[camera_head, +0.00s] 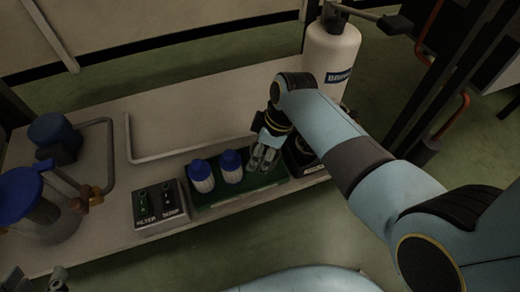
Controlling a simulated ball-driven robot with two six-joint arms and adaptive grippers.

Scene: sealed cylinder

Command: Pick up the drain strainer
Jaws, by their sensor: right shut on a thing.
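My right gripper (264,158) is low over the right end of a green tray (214,206). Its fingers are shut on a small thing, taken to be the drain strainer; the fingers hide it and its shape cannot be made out. Whether it still touches the tray cannot be told. Only the tips of my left gripper (38,281) show at the bottom left corner, spread apart with nothing seen between them.
Two white bottles with blue caps (202,175) (231,166) stand in the tray left of my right gripper. A switch box (160,205) is left of the tray. A dark box (305,157) is right. A white cylinder (331,58) stands behind. Blue-topped vessels (18,190) fill the left.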

